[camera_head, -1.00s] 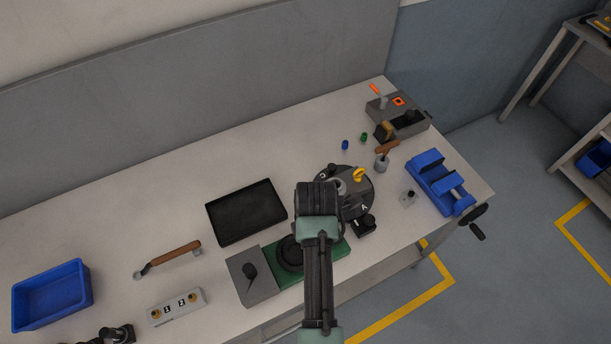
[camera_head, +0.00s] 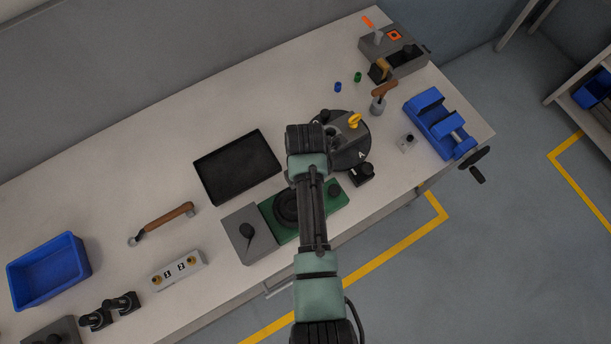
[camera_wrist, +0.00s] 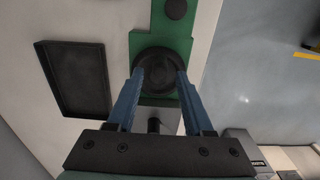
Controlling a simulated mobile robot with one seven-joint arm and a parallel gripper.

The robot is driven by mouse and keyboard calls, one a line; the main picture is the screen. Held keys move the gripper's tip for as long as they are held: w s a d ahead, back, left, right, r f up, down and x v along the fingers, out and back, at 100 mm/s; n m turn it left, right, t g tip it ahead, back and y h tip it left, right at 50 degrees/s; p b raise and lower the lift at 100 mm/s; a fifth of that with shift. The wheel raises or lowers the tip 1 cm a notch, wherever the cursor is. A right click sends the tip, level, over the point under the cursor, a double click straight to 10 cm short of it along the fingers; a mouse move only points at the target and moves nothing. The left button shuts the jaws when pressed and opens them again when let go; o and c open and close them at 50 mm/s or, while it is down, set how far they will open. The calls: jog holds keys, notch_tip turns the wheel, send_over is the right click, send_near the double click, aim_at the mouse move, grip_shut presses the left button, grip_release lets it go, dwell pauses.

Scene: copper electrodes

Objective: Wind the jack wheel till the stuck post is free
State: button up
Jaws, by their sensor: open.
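A green plate (camera_head: 270,238) on the bench carries a black round wheel (camera_head: 284,207), which looks like the jack wheel. My arm partly covers it in the head view. In the wrist view the wheel (camera_wrist: 160,62) lies between the two blue fingers of my open gripper (camera_wrist: 161,73); I cannot tell whether they touch it. A dark round knob or post (camera_head: 334,189) stands at the plate's right end and also shows in the wrist view (camera_wrist: 176,9). I cannot tell which part is the stuck post. A grey block with a black lever (camera_head: 247,231) adjoins the plate.
A black tray (camera_head: 204,188) lies behind the plate. A dark round disc with a yellow clip (camera_head: 355,122) and a blue vise-like block (camera_head: 430,112) are to the right. A wooden-handled tool (camera_head: 165,222) and a blue bin (camera_head: 48,270) are at left.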

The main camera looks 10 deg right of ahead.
notch_tip(320, 180, down, 3)
jog(key=shift+s+r+b, duration=0.15)
jog(key=shift+r+b, duration=0.05)
jog(key=shift+b, duration=0.75)
jog(key=shift+w+f, duration=0.2)
jog(key=shift+f, duration=0.05)
grip_shut()
jog(key=shift+s+r, duration=0.1)
